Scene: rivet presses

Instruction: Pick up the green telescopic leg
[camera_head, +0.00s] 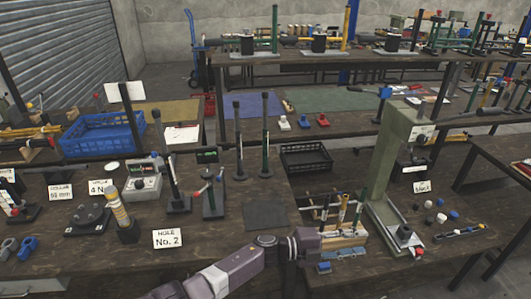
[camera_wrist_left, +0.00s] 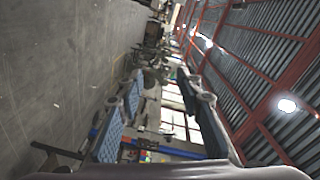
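A tall, thin upright pole (camera_head: 265,135) with a dark green lower part and a round base stands in the middle of the near table; it may be the green telescopic leg. A similar dark pole (camera_head: 238,140) stands just left of it. A bright green pole (camera_head: 275,30) stands on the far table. My left arm enters low in the head view, its end (camera_head: 305,243) at the table's front, apart from these poles. In the left wrist view my left gripper (camera_wrist_left: 160,76) has its fingers spread, with nothing between them. My right gripper is not in view.
A tool rack (camera_head: 345,232) and a tall green press (camera_head: 384,165) stand right of my left arm. A black crate (camera_head: 306,157) is behind the rack. Black stands and small signs fill the left side; a flat dark mat (camera_head: 265,217) lies in front of the poles.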

